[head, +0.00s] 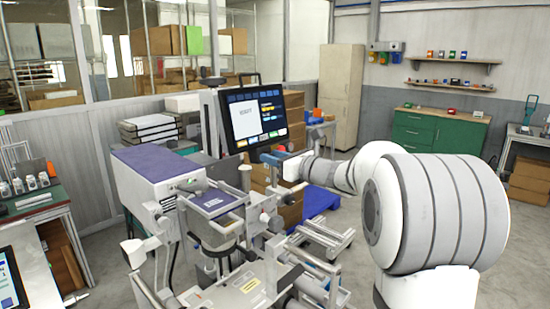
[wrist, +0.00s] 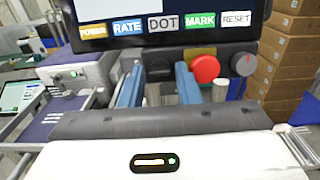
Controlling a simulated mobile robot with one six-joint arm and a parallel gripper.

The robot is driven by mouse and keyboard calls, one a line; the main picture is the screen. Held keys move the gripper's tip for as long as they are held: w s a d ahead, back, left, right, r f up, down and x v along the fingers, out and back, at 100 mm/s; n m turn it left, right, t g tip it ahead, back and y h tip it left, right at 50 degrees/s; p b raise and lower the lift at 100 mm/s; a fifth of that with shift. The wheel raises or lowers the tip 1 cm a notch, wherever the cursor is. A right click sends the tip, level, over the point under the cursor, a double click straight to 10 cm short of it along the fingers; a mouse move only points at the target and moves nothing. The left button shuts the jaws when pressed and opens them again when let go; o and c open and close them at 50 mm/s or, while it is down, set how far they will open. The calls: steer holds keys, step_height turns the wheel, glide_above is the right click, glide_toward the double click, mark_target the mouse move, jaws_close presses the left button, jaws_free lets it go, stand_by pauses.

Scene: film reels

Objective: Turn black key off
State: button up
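The black key (wrist: 243,64) is a dark round knob with a small red mark, on the panel below the screen at the right of the wrist view. A red round button (wrist: 205,69) is just to its left. My gripper (wrist: 159,78) has two blue fingers set apart, with nothing held between them. Its fingers are left of the key, with the right finger close to the red button. In the head view my gripper (head: 276,158) is just below the screen (head: 262,115). The key is too small to make out there.
Labels POWER, RATE, DOT, MARK and RESET (wrist: 236,19) run along the screen's bottom edge above the gripper. Stacked cardboard boxes (wrist: 285,60) stand behind at right. A grey and purple machine body (head: 150,178) is left of the arm.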

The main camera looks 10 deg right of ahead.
jaws_close()
steer(key=shift+f+n+b, duration=0.1)
steer(key=shift+n+b, duration=0.2)
steer(key=shift+b, duration=0.15)
steer(key=shift+w+d+r+n+g+y+b, duration=0.15)
steer(key=shift+n+g+b, duration=0.55)
steer(key=shift+n+b, duration=2)
steer(key=shift+a+r+n+g+y+b, duration=0.15)
steer(key=shift+n+g+b, duration=1)
steer(key=shift+n, duration=2.6)
steer(key=shift+w+d+r+n+g+y+b, duration=0.15)
steer(key=shift+n+g+y+b, duration=0.1)
steer(key=shift+n+b, duration=2.65)
steer(key=shift+s+f+n+p, duration=0.1)
steer(key=shift+n+p, duration=0.25)
